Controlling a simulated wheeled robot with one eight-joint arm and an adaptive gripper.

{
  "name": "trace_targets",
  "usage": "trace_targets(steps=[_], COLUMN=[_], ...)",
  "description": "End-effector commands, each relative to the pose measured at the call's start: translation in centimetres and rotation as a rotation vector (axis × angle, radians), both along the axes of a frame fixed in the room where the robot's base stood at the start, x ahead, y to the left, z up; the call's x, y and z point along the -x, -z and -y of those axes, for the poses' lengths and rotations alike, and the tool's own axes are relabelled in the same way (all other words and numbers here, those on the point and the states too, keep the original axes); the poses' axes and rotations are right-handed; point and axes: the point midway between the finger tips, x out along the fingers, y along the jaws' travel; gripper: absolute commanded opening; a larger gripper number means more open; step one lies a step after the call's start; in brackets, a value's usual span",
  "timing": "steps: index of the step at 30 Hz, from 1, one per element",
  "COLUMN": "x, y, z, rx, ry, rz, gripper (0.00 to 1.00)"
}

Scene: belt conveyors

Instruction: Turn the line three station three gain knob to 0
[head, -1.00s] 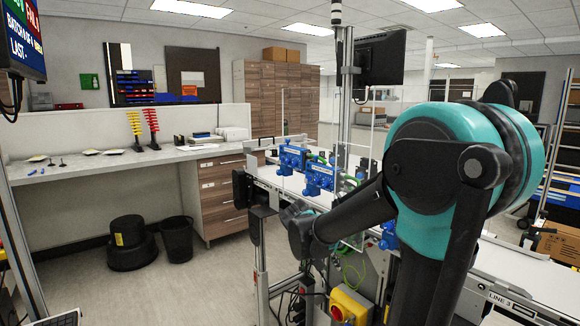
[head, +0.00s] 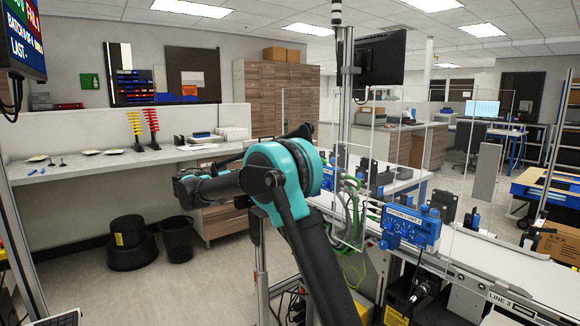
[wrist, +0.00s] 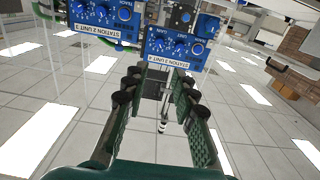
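In the wrist view my gripper (wrist: 155,92) is open and empty. Its two green padded fingers stand wide apart, below two blue station units and not touching them. The left unit (wrist: 105,22) and right unit (wrist: 175,50) carry white label strips, each apparently beginning "STATION 2". The small lettering is too blurred to read surely. In the head view a blue labelled unit (head: 408,226) stands at the conveyor. I cannot make out my gripper there.
The conveyor (head: 510,275) marked LINE 3 runs along the right. Clear panels (head: 482,170) and a metal post (head: 345,90) with a monitor (head: 378,60) stand near it. A bench (head: 90,170), a black stool (head: 130,243) and a bin (head: 176,238) are at left.

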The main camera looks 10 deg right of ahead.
Motion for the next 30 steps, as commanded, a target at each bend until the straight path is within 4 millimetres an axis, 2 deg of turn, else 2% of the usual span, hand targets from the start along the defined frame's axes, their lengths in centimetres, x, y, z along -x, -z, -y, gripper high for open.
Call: trace_targets(steps=[21,30], x=[-6.6,-8.2], y=[0.1,0.1], z=[11.8,14.4], rx=[-0.001,-0.001], ry=[0.004,0.001], rz=[-0.005,-0.005], gripper=[0.27,0.27])
